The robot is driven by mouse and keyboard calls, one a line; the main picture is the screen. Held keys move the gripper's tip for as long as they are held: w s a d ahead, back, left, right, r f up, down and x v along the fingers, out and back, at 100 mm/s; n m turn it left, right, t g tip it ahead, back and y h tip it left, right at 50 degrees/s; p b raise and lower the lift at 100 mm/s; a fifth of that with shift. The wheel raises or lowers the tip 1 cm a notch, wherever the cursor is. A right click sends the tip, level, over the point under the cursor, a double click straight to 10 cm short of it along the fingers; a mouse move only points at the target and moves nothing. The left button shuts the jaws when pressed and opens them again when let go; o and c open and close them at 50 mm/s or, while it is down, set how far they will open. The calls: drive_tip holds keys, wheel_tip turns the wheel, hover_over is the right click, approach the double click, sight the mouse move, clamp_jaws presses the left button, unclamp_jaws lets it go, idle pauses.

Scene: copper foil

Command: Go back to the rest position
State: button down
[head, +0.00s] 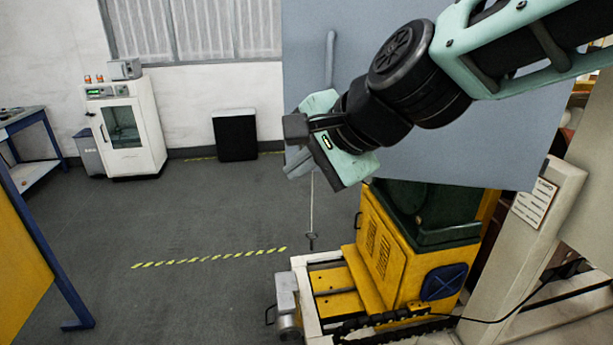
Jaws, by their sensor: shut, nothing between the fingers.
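My arm reaches in from the upper right of the head view, with pale green and black links. My gripper (296,170) is at its end, left of the picture's middle, in front of a large grey-blue panel (450,155). Its grey fingers are shut and hold nothing. They are partly hidden behind the pale green wrist. A thin rod with a small hook or ring (312,241) shows below the gripper; I cannot tell what it hangs from.
A yellow and dark green machine (385,250) stands below my arm, beside a pale post (525,235). A white cabinet (150,130), a black bin (235,136) and a blue-framed table (40,165) stand at the back left. The grey floor (200,215) between is clear.

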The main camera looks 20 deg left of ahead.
drive_tip(key=s+d+f+n+g+h+b, duration=0.1)
drive_tip(key=s+d+f, duration=0.4)
drive_tip(key=d, duration=0.6)
drive_tip(key=s+d+f+n+g+h+b, duration=0.1)
drive_tip(key=s+d+f+n+h+b, duration=0.3)
drive_tip(key=d+f, duration=0.6)
drive_tip(key=s+d+f+n+h+b, duration=0.3)
drive_tip(key=s+d+f+n+b, duration=0.2)
drive_tip(key=d+f, duration=0.3)
drive_tip(key=s+d+n, duration=0.1)
drive_tip(key=d, duration=0.3)
drive_tip(key=shift+s+d+g, duration=0.25)
drive_tip(key=shift+d+g, duration=0.15)
